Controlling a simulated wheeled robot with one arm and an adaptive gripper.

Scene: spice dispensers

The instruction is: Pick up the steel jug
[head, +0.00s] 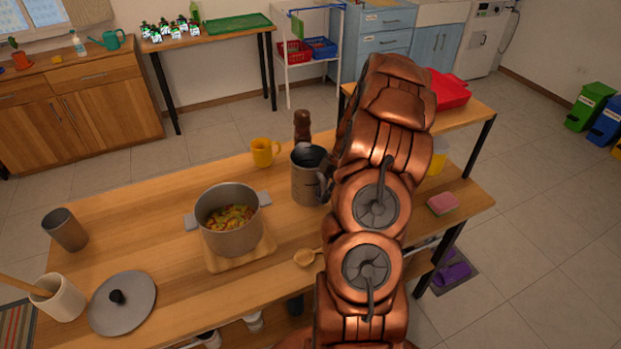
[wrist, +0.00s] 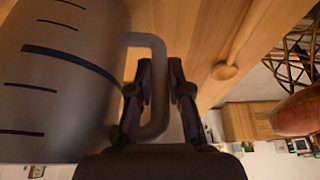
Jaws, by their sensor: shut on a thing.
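The steel jug (head: 306,180) is grey and upright over the wooden table, right of the pot in the head view. In the wrist view its body (wrist: 60,85) with dark level marks fills the left side, and its handle (wrist: 158,95) sticks out to the right. My gripper (wrist: 160,68) is shut on the handle, one finger on each side of it. In the head view my copper-coloured arm hides the gripper. I cannot tell whether the jug's base touches the table.
A pot of food (head: 232,222) stands on a wooden board left of the jug. A wooden spoon (head: 305,257) lies in front.

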